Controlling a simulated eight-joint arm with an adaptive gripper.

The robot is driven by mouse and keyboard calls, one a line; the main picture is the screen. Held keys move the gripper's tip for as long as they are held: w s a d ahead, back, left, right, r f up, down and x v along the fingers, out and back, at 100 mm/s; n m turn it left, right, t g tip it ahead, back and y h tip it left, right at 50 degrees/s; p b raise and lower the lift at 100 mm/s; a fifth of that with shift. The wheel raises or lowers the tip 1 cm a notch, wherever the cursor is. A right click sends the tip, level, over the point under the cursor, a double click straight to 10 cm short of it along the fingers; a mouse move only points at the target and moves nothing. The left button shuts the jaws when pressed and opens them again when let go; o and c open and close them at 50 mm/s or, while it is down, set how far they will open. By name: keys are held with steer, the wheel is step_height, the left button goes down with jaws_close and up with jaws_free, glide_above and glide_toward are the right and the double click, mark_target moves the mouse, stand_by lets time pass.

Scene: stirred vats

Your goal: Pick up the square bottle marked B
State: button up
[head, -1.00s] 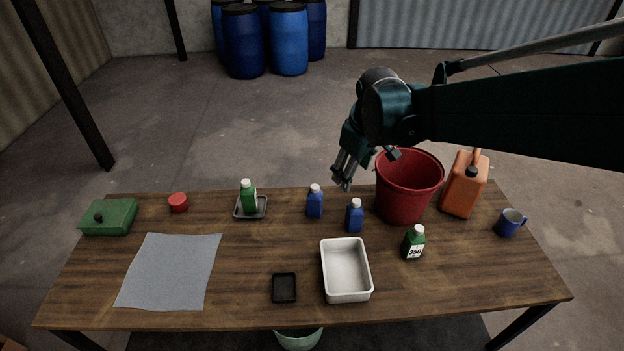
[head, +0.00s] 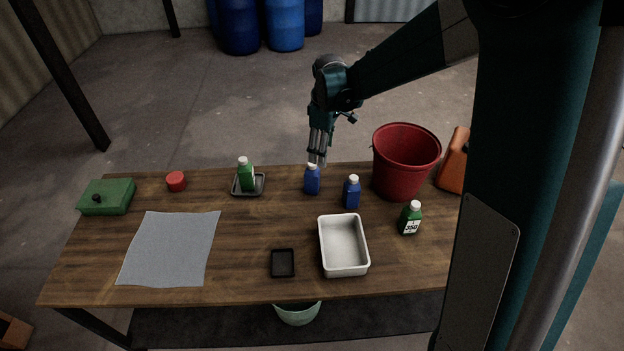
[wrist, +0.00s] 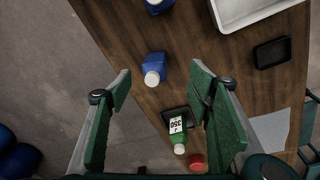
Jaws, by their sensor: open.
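Two blue bottles with white caps stand upright on the table: a left one (head: 312,181) and a right one (head: 352,193). I can read no B on either. My gripper (head: 317,161) points down, open and empty, above and close behind the left blue bottle, with its tips near the cap. In the wrist view a blue bottle (wrist: 154,67) shows between and beyond my spread green fingers, not gripped. A green bottle (head: 246,176) stands on a small dark tray (head: 262,186); its label shows in the wrist view. Another green bottle (head: 410,218), marked 350, stands at right.
A red bucket (head: 405,165) stands right of the blue bottles, with an orange canister (head: 452,165) partly hidden by my arm. A white bin (head: 343,262) and black tray (head: 283,263) lie in front. A grey cloth (head: 170,248), red lid (head: 176,181) and green box (head: 107,197) are left.

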mark_target(312, 165)
steer(key=w+a+f, duration=0.1)
steer(key=f, duration=0.2)
steer(key=w+a+f+n, duration=0.1)
steer(key=w+f, duration=0.1)
steer(key=f, duration=0.1)
steer(key=w+a+f+n+g, duration=0.1)
steer(key=w+f, duration=0.1)
steer(key=f, duration=0.1)
steer(key=shift+a, duration=0.25)
steer(key=shift+f, duration=0.1)
steer(key=shift+f, duration=1.25)
steer(key=shift+s+f+b, duration=0.1)
steer(key=shift+f+b, duration=0.25)
steer(key=shift+f, duration=2.25)
steer(key=c, duration=1.2)
steer(key=shift+o, duration=0.2)
